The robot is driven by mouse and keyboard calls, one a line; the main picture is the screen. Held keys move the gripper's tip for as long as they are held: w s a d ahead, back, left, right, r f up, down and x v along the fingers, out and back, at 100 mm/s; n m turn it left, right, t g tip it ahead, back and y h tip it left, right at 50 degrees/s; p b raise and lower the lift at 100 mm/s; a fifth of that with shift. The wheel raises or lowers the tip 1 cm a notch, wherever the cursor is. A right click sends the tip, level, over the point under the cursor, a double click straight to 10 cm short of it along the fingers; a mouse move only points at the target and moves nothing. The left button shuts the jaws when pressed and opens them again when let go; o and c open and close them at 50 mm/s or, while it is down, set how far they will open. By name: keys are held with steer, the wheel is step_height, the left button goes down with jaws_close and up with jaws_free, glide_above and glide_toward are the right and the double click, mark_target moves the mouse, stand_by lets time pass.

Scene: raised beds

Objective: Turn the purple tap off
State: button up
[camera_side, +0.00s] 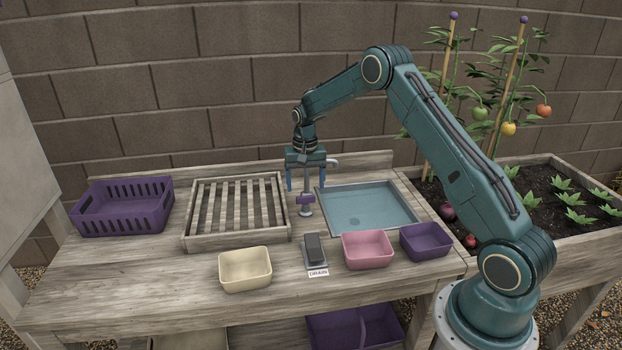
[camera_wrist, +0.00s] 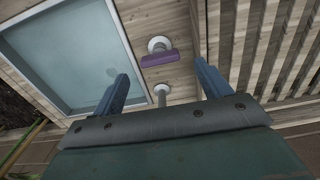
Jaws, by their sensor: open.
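The purple tap handle (camera_side: 305,199) sits on a grey metal tap post at the left edge of the sink (camera_side: 372,208). In the wrist view the purple handle (camera_wrist: 160,59) lies crosswise beyond my fingertips, with a pale round base behind it. My gripper (camera_side: 306,188) points down above the tap, its blue fingers apart and empty. In the wrist view my gripper (camera_wrist: 158,76) straddles the line to the handle, and I see no contact. The side view does not clearly show the gap between fingers and handle.
A slatted wooden rack (camera_side: 238,242) stands left of the tap, with a purple crate (camera_side: 122,215) beyond. A cream bin (camera_side: 245,270), a DRAIN pedal or switch (camera_side: 314,250), a pink bin (camera_side: 367,250) and a purple bin (camera_side: 426,242) line the front. A planted bed is at right.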

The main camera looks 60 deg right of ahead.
mark_target(306, 196)
step_height(306, 196, up, 9)
steer(key=shift+r, duration=0.2)
stand_by(0.4)
steer(key=shift+a+r, duration=0.1)
steer(key=s+a+r+n+t, duration=0.3)
steer(key=s+a+r+n, duration=0.1)
steer(key=s+a+r, duration=1.1)
steer(key=s+a+n+t, duration=0.1)
steer(key=s+a+n, duration=0.1)
steer(key=s, duration=0.8)
steer(key=s+a+n+t, duration=0.1)
steer(key=s+a+n, duration=0.2)
steer(key=s, duration=0.7)
steer(key=shift+a+t, duration=0.3)
steer(key=shift+a, duration=0.05)
